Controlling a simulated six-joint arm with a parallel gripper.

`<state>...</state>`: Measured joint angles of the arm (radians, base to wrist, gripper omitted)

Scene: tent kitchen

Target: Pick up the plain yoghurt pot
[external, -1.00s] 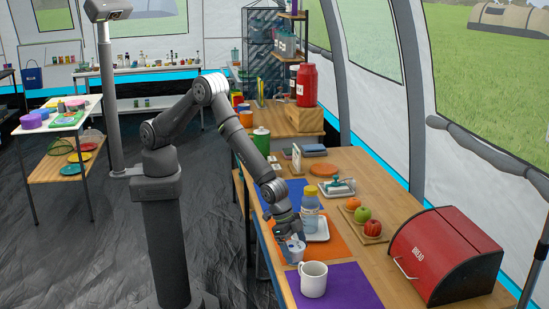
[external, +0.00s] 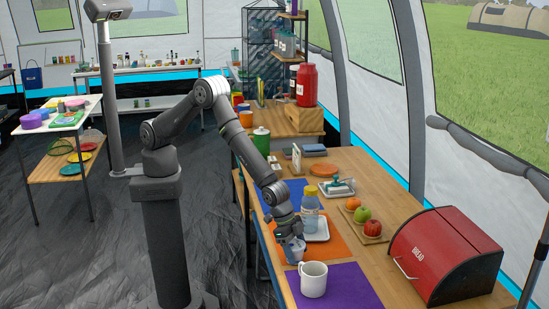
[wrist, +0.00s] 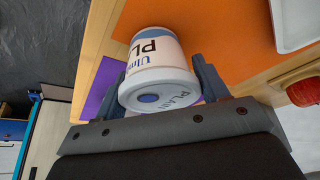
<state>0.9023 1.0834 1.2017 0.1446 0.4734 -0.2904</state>
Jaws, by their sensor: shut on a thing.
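In the wrist view the pot (wrist: 158,62) sits between my two fingers, lid toward the camera. My gripper (wrist: 160,85) is shut on it, one finger on each side. In the external view my gripper (external: 291,246) points down at the table's near edge, by the orange mat (external: 338,246), and largely hides the pot. I cannot tell whether the pot touches the surface.
A white mug (external: 313,280) stands close in front on a purple mat (external: 352,287). A bottle with a yellow cap (external: 310,207) and a white tray (external: 321,232) are just behind my gripper. A red bread bin (external: 445,250) and a fruit board (external: 374,239) stand to the right.

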